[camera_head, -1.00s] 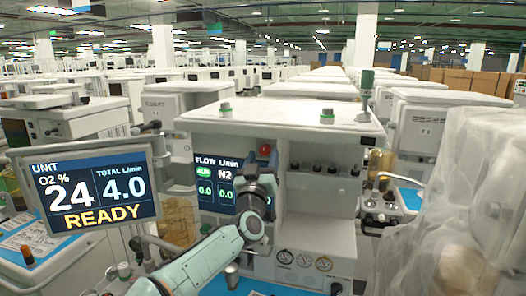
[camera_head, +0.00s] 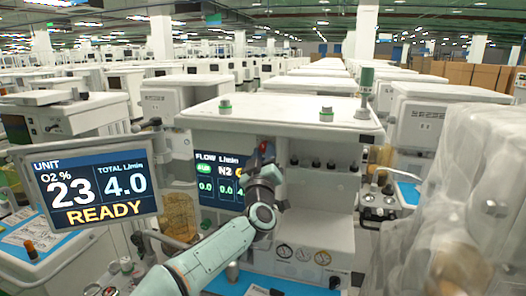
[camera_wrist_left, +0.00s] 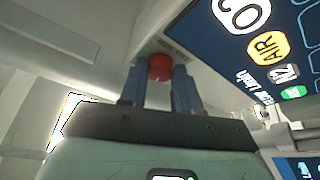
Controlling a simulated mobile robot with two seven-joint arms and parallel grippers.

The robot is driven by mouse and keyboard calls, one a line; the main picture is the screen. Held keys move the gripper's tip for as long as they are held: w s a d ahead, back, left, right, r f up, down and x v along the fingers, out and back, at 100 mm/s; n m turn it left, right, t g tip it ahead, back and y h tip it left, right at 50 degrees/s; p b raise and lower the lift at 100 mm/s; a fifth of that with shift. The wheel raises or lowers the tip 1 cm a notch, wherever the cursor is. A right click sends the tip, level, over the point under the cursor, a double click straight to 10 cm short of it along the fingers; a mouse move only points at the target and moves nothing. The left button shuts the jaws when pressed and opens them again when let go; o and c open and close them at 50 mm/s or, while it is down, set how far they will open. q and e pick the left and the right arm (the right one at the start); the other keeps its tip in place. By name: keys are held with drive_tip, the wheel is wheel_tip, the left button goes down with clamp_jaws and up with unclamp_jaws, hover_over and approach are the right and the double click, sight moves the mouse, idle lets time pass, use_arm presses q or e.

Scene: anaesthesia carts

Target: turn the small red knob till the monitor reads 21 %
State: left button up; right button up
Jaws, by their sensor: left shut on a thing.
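The small red knob (camera_head: 264,147) sits on the front of the white cart, at the right of the flow screen. In the left wrist view the red knob (camera_wrist_left: 160,67) lies between the two blue-grey fingertips. My left gripper (camera_wrist_left: 160,80) is shut on it; in the head view the left gripper (camera_head: 265,158) reaches up to it from below and hides part of the screen. The monitor (camera_head: 88,188) at the left reads O2 23 %, total 4.0 L/min and READY. My right gripper is not in view.
The flow screen (camera_head: 208,190) is close behind my left gripper. A row of dark knobs (camera_head: 316,163) and several gauges (camera_head: 284,251) are on the same cart front. A plastic-wrapped object (camera_head: 440,200) stands at the right. Many carts fill the background.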

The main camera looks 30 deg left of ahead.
use_arm(q)
drive_tip(key=shift+r+n+g+y, duration=0.1)
drive_tip(key=shift+n+g+y, duration=0.3)
drive_tip(key=shift+n, duration=0.7)
drive_tip(key=o, duration=1.1)
drive_tip(key=shift+c, duration=0.2)
drive_tip(key=shift+d, duration=0.1)
drive_tip(key=b+v, duration=0.4)
drive_tip(key=v, duration=0.9)
drive_tip(key=shift+s, duration=0.2)
